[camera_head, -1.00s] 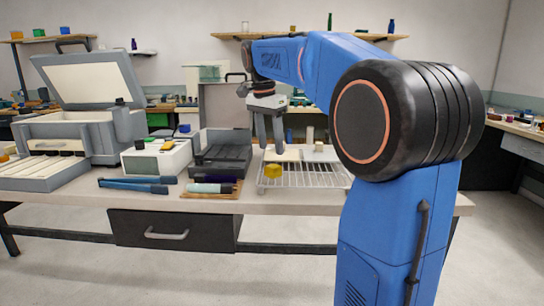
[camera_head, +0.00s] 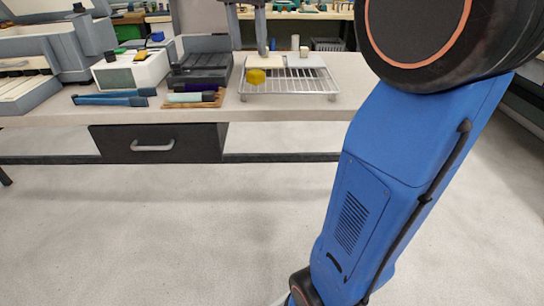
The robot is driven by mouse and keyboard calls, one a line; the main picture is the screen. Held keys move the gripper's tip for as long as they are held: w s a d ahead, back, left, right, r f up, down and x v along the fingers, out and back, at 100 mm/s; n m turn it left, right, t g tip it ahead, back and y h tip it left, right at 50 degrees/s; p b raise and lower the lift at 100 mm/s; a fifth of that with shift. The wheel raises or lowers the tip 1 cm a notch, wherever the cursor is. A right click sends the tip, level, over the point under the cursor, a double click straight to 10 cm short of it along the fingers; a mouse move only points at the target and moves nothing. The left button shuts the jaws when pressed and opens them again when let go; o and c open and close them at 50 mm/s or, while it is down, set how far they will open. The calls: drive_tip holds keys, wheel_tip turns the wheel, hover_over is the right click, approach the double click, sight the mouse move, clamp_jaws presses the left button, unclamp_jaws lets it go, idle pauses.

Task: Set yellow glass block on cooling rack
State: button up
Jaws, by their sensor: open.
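The yellow glass block (camera_head: 256,76) is at the left part of the wire cooling rack (camera_head: 318,85) and appears to rest on it. My gripper (camera_head: 249,47) is at the top of the head view, above and slightly behind the block. Its two dark fingers are spread, with nothing between them. The block is clear of the fingers. The upper part of the gripper is cut off by the frame edge.
A pale board (camera_head: 283,60) and a small cream block (camera_head: 304,52) are behind the rack. To the left are a dark tray (camera_head: 200,68), a white box (camera_head: 128,70), blue-handled tools (camera_head: 113,98) and a wooden rest with rods (camera_head: 192,98). My blue arm covers the right side.

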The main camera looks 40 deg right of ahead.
drive_tip(key=s+a+f+n+t, duration=0.1)
drive_tip(key=s+a+f+n, duration=0.2)
drive_tip(key=s+f, duration=0.5)
drive_tip(key=s+a+f+n+t+y, duration=0.1)
drive_tip(key=s+a+f+n, duration=0.2)
drive_tip(key=s+f+n, duration=0.2)
drive_tip(key=s+a+f+n+t, duration=0.1)
drive_tip(key=s+a+f+n, duration=0.2)
drive_tip(key=s+f, duration=0.8)
wheel_tip(320, 180, down, 3)
drive_tip(key=shift+s+a+n+t, duration=0.35)
drive_tip(key=shift+s+n+t, duration=0.05)
drive_tip(key=shift+n, duration=0.6)
